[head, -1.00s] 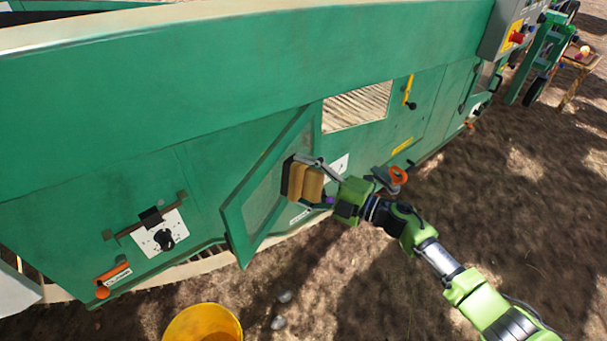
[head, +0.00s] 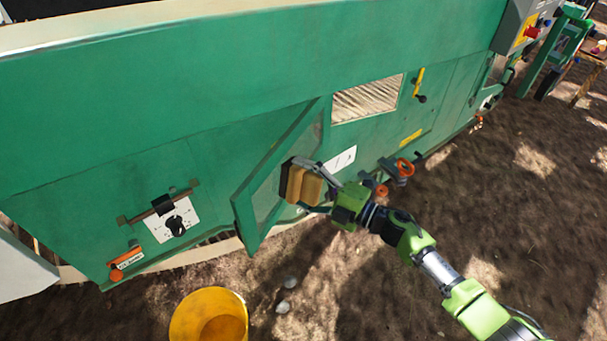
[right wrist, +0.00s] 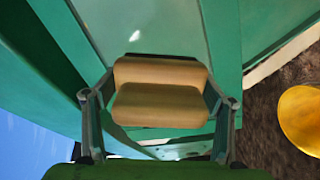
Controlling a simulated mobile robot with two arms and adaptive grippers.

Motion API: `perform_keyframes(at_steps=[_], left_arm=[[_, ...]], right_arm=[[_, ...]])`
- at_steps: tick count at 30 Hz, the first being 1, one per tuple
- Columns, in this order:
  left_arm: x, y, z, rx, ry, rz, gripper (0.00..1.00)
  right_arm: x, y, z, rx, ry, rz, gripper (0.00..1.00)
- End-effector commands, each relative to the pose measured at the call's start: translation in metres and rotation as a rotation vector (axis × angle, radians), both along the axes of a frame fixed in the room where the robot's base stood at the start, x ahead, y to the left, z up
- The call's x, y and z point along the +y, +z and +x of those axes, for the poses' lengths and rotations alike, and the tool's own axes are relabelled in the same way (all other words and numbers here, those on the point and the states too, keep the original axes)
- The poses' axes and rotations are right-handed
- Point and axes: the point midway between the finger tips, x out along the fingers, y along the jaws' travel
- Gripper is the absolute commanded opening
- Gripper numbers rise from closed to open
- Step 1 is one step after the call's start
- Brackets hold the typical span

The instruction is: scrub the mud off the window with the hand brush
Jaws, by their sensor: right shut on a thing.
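The hand brush (head: 305,187) has a tan wooden block and dark bristles. My right gripper (head: 318,186) is shut on it, with one finger at each end of the block in the right wrist view (right wrist: 160,95). The window is a pane (head: 262,203) in a green frame that stands swung out from the green machine. The bristles face the pane and are at or very near it; I cannot tell whether they touch. The block hides part of the pane (right wrist: 150,22) in the wrist view. No mud shows clearly. My left gripper is not in view.
A yellow bucket (head: 186,320) stands on the ground at the bottom, left of my right arm. The green machine wall (head: 200,90) fills the back. Bare ground lies at the right.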

Motion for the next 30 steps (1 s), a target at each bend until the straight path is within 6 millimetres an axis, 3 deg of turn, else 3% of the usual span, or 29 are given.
perform_keyframes(at_steps=[1,15,21,30], left_arm=[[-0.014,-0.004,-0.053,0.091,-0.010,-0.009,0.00],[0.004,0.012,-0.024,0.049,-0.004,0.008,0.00],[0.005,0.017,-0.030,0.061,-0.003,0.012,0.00],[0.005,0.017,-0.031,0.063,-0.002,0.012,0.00]], right_arm=[[0.004,0.002,-0.004,-0.001,0.005,0.003,0.56],[0.017,0.005,-0.024,-0.001,0.006,0.005,0.56],[0.025,0.004,-0.038,-0.001,0.005,0.004,0.56],[0.025,0.002,-0.039,-0.002,0.003,0.002,0.56]])
